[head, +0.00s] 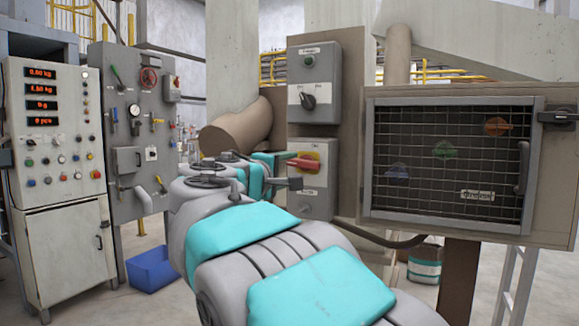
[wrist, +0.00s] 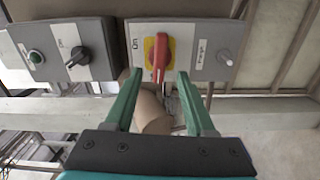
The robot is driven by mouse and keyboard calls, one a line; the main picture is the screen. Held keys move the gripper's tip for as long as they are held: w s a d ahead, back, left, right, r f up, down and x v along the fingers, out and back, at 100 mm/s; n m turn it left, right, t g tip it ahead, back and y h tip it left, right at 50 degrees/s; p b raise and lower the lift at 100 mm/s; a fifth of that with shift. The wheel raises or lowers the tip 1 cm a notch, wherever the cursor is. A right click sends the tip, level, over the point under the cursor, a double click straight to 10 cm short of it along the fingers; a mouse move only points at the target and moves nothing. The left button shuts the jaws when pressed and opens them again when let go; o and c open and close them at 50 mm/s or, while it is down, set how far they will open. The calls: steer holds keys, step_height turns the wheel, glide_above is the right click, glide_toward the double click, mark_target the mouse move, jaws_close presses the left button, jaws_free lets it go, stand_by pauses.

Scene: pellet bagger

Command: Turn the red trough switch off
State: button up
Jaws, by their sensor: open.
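The red switch handle (head: 305,162) sits on a yellow plate on the front of the lower grey switch box (head: 318,203). In the head view the handle lies roughly horizontal. In the wrist view the red handle (wrist: 160,58) stands upright in the picture on its yellow plate (wrist: 150,48), beside a label reading "On". My gripper (wrist: 161,76) is open and empty. Its two green fingers point at the box, one on each side of the handle's lower end, with a gap on both sides. No contact is visible. In the head view my arm partly hides the gripper.
Above is another grey box with a black rotary knob (head: 307,100), also seen in the wrist view (wrist: 78,57). A mesh-fronted cabinet (head: 450,165) stands to the right. A display panel (head: 60,130) and a blue bin (head: 151,270) are at left.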

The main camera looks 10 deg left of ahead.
mark_target(301, 165)
steer(key=shift+p+x, duration=0.4)
steer(key=shift+x, duration=2.75)
steer(key=shift+f, duration=0.1)
jaws_close()
